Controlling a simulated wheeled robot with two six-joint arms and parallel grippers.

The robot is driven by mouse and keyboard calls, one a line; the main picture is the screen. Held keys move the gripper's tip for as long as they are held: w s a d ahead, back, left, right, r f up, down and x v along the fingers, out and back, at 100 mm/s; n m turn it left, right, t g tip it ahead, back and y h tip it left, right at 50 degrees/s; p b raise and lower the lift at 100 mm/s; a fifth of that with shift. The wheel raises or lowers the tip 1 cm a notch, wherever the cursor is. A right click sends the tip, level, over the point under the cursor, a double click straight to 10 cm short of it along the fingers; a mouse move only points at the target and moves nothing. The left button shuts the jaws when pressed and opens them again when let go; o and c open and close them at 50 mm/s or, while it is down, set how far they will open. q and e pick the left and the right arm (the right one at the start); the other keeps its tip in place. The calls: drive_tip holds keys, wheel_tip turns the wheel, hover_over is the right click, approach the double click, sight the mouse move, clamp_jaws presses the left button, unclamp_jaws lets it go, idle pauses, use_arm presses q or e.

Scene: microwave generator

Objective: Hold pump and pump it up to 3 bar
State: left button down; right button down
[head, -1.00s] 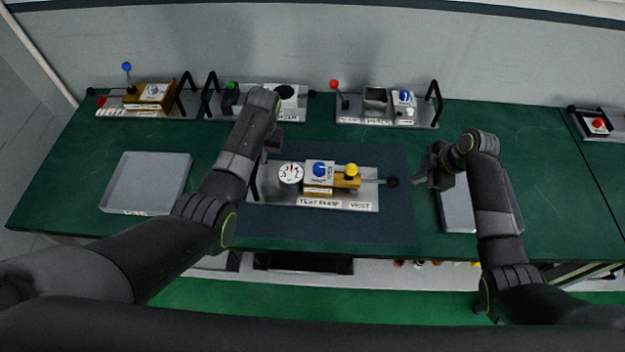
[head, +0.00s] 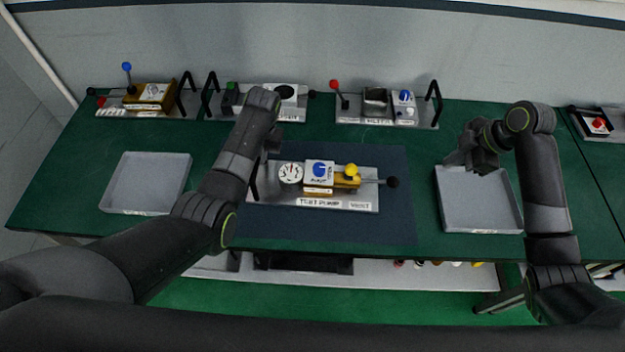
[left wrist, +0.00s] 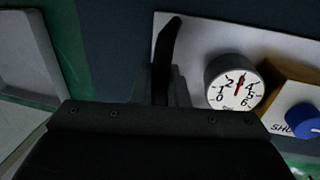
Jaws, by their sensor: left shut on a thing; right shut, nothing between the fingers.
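The test pump (head: 335,203) lies on the dark mat, with a round white gauge (head: 290,173), a blue knob (head: 319,169), a yellow knob (head: 351,170) and a lever ending in a black ball (head: 393,182) at right. My left gripper (head: 268,152) is shut on the black handle at the pump's left end; the handle (left wrist: 167,50) rises between its fingers in the left wrist view. There, the gauge (left wrist: 233,83) has its red needle pointing nearly straight up, between 2 and 4, about 3. My right gripper (head: 466,160) is shut and empty, right of the lever and apart from it.
A grey tray (head: 147,184) stands left of the mat and another tray (head: 478,228) stands right of it, below my right gripper. Other devices with levers and handles (head: 150,97) line the table's back edge. The mat (head: 400,225) is bare around the pump.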

use_arm(q)
drive_tip(key=shift+s+f, duration=0.1)
drive_tip(key=shift+f, duration=0.05)
drive_tip(key=c, duration=1.3)
unclamp_jaws()
drive_tip(key=shift+r, duration=0.2)
drive_tip(key=r, duration=0.3)
drive_tip(key=d+r, duration=0.1)
drive_tip(key=r, duration=0.3)
drive_tip(key=d+r, duration=0.1)
drive_tip(key=r, duration=0.3)
drive_tip(key=shift+d+r, duration=0.25)
